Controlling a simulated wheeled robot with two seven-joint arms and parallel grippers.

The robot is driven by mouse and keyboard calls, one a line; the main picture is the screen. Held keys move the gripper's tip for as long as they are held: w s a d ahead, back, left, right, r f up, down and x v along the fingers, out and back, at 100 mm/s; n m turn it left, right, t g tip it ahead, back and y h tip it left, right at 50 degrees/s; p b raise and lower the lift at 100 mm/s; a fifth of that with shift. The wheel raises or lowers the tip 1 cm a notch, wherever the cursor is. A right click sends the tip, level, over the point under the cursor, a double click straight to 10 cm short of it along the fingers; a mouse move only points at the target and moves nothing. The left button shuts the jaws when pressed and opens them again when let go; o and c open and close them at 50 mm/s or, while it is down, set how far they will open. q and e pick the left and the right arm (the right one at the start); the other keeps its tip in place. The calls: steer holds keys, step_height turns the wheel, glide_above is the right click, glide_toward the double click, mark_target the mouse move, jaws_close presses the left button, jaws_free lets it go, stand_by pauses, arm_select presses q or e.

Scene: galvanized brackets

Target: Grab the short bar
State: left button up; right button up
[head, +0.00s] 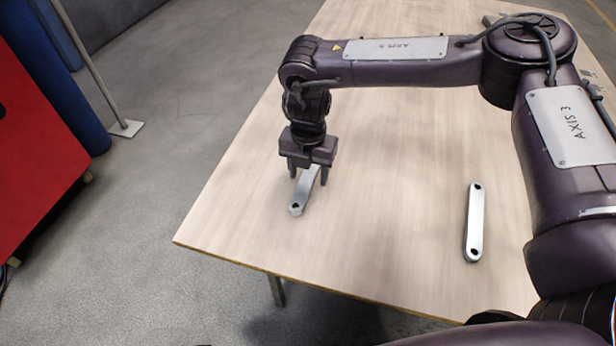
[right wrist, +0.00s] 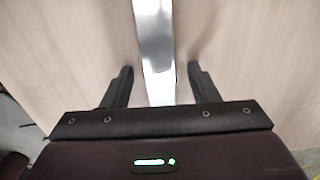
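A silver-grey flat bar (head: 299,199) with a hole at its near end lies on the table in the head view. Its far end is hidden under my right gripper (head: 308,179). In the right wrist view the bar (right wrist: 155,45) runs between the two fingers of the right gripper (right wrist: 159,70), with a gap on each side. The right gripper is open and points down over the bar. A second silver-grey bar (head: 473,222) with a hole at each end lies farther right. I cannot tell which bar is shorter, as the first is partly hidden. My left gripper is not in view.
The pale wooden table (head: 380,250) is clear between the two bars. Its left and front edges are open to the grey floor. A red cabinet (head: 35,150) and a blue cylinder (head: 65,90) stand off the table at left.

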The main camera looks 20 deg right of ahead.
jaws_close()
